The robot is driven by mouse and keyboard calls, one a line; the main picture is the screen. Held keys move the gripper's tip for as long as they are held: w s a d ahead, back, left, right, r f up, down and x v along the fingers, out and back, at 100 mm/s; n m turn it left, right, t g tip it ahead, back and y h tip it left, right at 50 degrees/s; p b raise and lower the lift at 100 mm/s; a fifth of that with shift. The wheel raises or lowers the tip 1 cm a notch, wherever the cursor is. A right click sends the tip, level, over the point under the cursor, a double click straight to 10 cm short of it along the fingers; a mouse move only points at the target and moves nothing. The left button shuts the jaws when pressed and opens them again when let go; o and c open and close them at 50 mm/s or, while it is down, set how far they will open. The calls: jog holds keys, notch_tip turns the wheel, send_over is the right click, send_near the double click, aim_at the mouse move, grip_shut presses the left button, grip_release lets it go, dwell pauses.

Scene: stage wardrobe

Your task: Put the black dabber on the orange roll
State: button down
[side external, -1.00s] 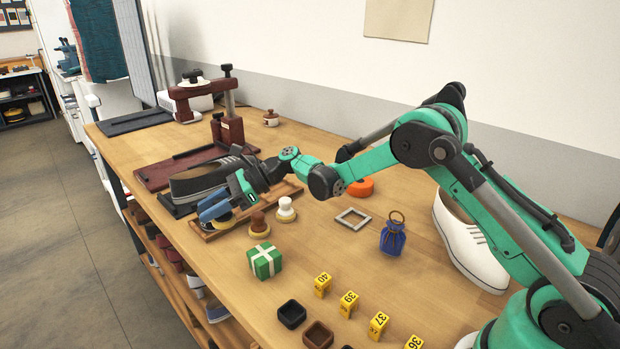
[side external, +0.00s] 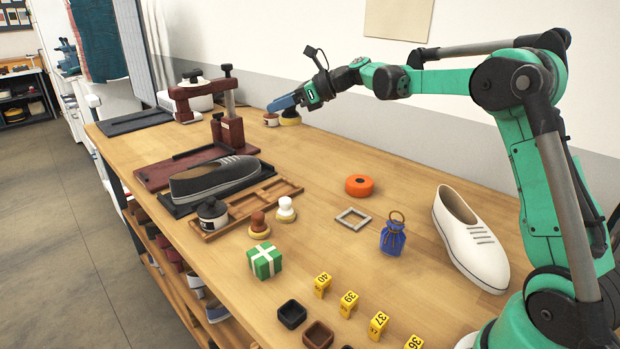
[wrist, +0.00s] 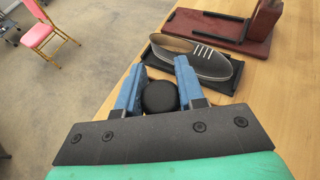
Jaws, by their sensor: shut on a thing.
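The black dabber (side external: 290,116) shows its dark top and yellow base below my gripper in the side view. My gripper (side external: 285,103) is shut on it and appears to hold it above the bench, towards the back. In the wrist view the dabber's round black top (wrist: 160,97) sits between the two blue fingers. The orange roll (side external: 359,186) lies flat on the bench, right of and nearer than my gripper, with its top clear. The roll does not show in the wrist view.
A dark shoe (side external: 215,178), a wooden tray (side external: 275,191) with a black-lidded jar (side external: 212,213), and two dabbers (side external: 286,208) (side external: 259,224) stand left. A grey frame (side external: 353,218), blue pouch (side external: 393,236) and white shoe (side external: 470,240) are near the roll. A red press (side external: 228,130) stands behind.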

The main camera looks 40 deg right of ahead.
jog(key=s+d+r+m+t+h, duration=0.1)
jog(key=s+d+m+h, duration=0.25)
jog(key=d, duration=0.55)
jog(key=s+d+r+m+t+h, duration=0.1)
jog(key=s+d+m+t+h, duration=0.2)
jog(key=d, duration=0.6)
jog(key=g, duration=0.1)
send_over(355, 178)
jog(key=shift+h, duration=0.35)
notch_tip(355, 178, down, 16)
jog(key=shift+a+r, duration=0.1)
jog(key=shift+r, duration=0.1)
jog(key=shift+f, duration=2.25)
jog(key=shift+f, duration=0.1)
jog(key=c, duration=0.5)
grip_release()
jog(key=shift+c, duration=0.2)
